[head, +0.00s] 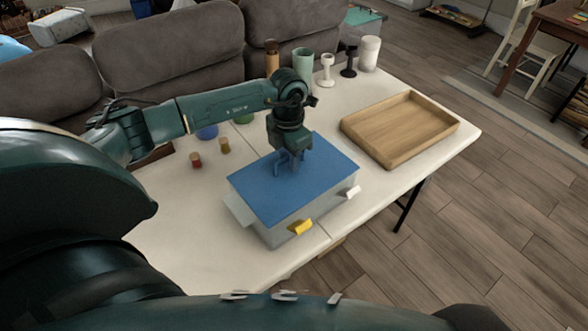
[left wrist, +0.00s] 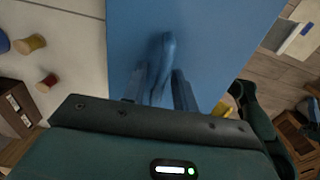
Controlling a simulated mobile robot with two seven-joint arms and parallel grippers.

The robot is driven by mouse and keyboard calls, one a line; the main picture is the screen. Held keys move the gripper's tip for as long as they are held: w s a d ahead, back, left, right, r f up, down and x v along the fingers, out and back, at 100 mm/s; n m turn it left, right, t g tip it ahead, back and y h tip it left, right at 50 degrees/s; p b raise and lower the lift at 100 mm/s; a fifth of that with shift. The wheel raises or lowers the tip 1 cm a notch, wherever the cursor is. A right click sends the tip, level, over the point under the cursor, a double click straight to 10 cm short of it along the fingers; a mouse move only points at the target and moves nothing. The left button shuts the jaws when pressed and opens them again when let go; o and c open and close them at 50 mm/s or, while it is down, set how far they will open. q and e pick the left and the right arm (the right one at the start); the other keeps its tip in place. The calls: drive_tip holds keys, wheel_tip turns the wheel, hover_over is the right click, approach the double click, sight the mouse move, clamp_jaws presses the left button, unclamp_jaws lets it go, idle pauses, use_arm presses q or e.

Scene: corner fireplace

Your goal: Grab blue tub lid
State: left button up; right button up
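The blue tub lid (head: 320,160) lies flat on top of a grey tub (head: 285,232) on the white table. My left gripper (head: 290,163) points straight down at the middle of the lid. In the left wrist view the lid (left wrist: 215,35) fills the centre, and its raised blue handle (left wrist: 163,65) stands between my left gripper's fingers (left wrist: 160,92). The fingers look close against the handle on both sides; their tips are hard to make out. The lid is level on the tub. My right gripper is not in view.
A wooden tray (head: 400,127) lies to the right. Cups and candle holders stand at the back. Small spools (head: 196,160) lie left of the tub. A grey sofa (head: 170,55) borders the table's far side.

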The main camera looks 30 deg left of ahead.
use_arm(q)
drive_tip(key=shift+f, duration=0.15)
drive_tip(key=c, duration=0.6)
clamp_jaws()
